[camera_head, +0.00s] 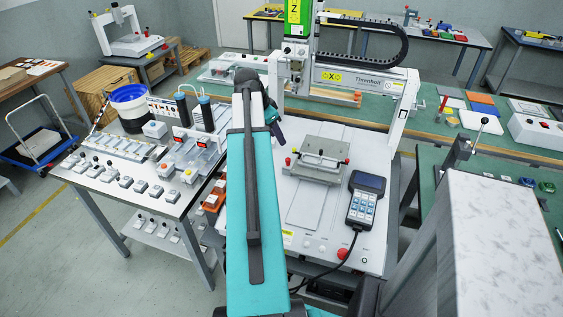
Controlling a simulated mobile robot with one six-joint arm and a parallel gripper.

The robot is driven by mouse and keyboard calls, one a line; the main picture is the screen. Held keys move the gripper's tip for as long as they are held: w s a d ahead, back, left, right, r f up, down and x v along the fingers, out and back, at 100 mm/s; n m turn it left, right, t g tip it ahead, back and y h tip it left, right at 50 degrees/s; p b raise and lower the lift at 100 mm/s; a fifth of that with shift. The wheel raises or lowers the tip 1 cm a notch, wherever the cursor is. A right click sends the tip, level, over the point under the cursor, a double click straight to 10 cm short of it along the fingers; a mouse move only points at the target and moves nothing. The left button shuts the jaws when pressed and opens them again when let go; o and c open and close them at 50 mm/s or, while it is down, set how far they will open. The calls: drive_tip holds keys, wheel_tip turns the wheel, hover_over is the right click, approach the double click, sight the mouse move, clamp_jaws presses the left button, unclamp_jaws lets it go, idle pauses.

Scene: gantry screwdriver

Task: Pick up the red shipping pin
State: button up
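I cannot single out the red shipping pin for certain. Small red ends show on both sides of the grey clamp fixture (318,165) on the white gantry machine's base: a red knob on the left (288,161) and another on the right (347,161). A thin red upright piece (443,104) also shows on the green bench behind. My teal arm reaches forward up the middle of the picture. My gripper (277,132) is at its far end, left of and behind the fixture, apart from it. It is mostly hidden by the arm, and its fingers cannot be made out.
A handheld keypad (366,199) lies right of the fixture, with a red button (343,254) on the base's front. The gantry column and green Z unit (297,18) stand behind. A white table (130,180) with several small parts and a blue-rimmed bucket (131,106) is left.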

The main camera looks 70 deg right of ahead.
drive_tip(key=shift+w+f, duration=0.1)
drive_tip(key=p, duration=0.1)
hover_over(288, 159)
drive_tip(key=w+a, duration=0.2)
wheel_tip(288, 159, down, 8)
drive_tip(key=shift+s, duration=0.25)
drive_tip(key=shift+d, duration=0.1)
idle(0.4)
drive_tip(key=shift+p+x, duration=1.05)
drive_tip(key=shift+x, duration=1.45)
clamp_jaws()
